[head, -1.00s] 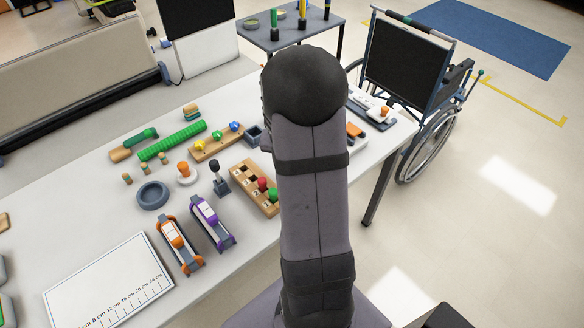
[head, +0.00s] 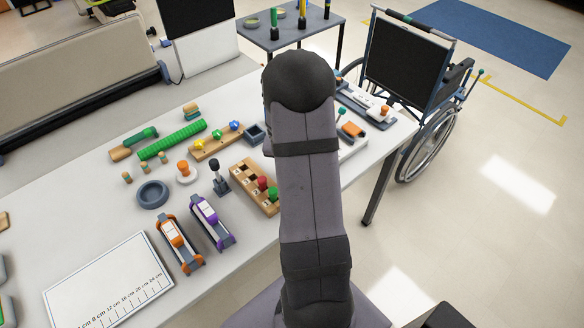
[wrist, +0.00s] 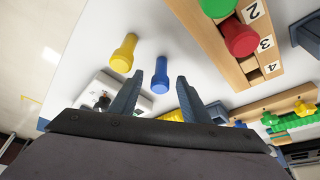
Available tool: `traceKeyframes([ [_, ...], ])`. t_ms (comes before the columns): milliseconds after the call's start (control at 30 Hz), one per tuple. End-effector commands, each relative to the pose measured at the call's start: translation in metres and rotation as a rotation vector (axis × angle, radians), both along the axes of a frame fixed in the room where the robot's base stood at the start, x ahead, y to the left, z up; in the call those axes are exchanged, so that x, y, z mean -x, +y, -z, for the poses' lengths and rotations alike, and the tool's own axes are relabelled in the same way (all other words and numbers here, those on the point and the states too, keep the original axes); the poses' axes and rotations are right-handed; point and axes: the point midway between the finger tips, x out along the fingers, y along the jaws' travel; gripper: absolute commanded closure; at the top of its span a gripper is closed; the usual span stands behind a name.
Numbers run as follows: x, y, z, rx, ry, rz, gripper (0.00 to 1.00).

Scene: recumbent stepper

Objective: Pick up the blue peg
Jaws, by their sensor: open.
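The blue peg (wrist: 160,72) shows in the wrist view on the white table. It has a narrow shaft and a wider round end, and I cannot tell whether it stands or lies. My gripper (wrist: 159,84) is open. In the picture its two dark fingers lie left and right of the blue peg, with a gap to each side. I cannot tell the remaining distance in depth. In the head view my arm hides the blue peg and the fingers.
A yellow peg (wrist: 123,53) is just left of the blue one. A wooden numbered board (wrist: 207,38) with red and green pegs is at the right; it also shows in the head view (head: 242,176). A white device (wrist: 96,92) is close to the left finger.

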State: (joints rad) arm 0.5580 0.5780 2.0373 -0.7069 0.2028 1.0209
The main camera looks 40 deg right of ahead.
Motion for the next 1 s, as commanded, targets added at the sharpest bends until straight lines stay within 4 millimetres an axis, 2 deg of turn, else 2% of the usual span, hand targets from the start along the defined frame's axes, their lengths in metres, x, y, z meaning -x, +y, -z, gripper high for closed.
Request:
traceKeyframes([
  [33,0.000,0.000,0.000,0.000,0.000,0.000,0.57],
  [200,0.000,0.000,0.000,0.000,0.000,0.000,0.98],
  [233,0.000,0.000,0.000,0.000,0.000,0.000,1.00],
  [667,0.000,0.000,-0.005,0.001,-0.001,0.000,1.00],
  [767,0.000,0.000,-0.016,0.002,-0.002,0.001,1.00],
  [1000,-0.001,0.000,-0.054,0.001,-0.003,0.001,1.00],
])
